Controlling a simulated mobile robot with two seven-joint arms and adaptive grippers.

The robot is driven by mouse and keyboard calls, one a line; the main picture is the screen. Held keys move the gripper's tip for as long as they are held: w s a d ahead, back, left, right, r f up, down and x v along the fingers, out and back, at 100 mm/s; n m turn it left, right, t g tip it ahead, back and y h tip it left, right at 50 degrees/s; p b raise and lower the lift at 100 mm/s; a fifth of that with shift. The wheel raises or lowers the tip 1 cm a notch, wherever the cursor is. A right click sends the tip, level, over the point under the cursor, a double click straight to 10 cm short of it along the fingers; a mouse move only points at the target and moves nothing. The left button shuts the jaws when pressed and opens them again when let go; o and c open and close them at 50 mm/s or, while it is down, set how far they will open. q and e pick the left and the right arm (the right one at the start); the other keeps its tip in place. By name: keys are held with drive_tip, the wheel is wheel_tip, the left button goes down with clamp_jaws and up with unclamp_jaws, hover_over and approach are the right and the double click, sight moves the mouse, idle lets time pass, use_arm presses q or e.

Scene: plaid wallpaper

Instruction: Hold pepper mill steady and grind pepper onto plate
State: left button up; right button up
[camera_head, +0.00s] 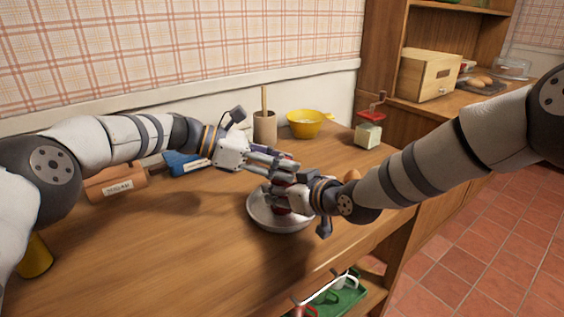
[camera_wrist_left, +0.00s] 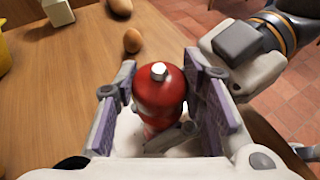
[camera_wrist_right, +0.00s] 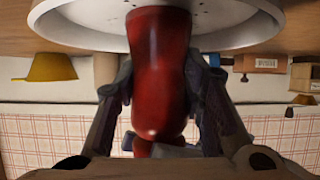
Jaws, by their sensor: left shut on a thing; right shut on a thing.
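The red pepper mill has a small silver knob on its rounded top in the left wrist view (camera_wrist_left: 158,95). Its body shows in the right wrist view (camera_wrist_right: 158,75). It stands about upright over the pale round plate (camera_head: 262,221), whose rim also shows in the right wrist view (camera_wrist_right: 240,25). I cannot tell whether its base touches the plate. My left gripper (camera_head: 284,168) is shut on the mill's upper part, pads on both sides. My right gripper (camera_head: 286,196) is shut on its body just below. In the head view the grippers hide most of the mill.
A yellow bowl (camera_head: 308,123), a utensil pot (camera_head: 265,128) and a red-topped grinder (camera_head: 369,130) stand along the back. An egg (camera_wrist_left: 132,41) lies near the mill. A blue object (camera_head: 187,162) and an orange-brown container (camera_head: 115,184) are at left.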

idle(0.3)
use_arm(q)
drive_tip(key=o, duration=1.1)
drive_tip(key=shift+o, duration=0.2)
drive_tip(key=shift+a, duration=0.1)
drive_tip(key=v, duration=1.2)
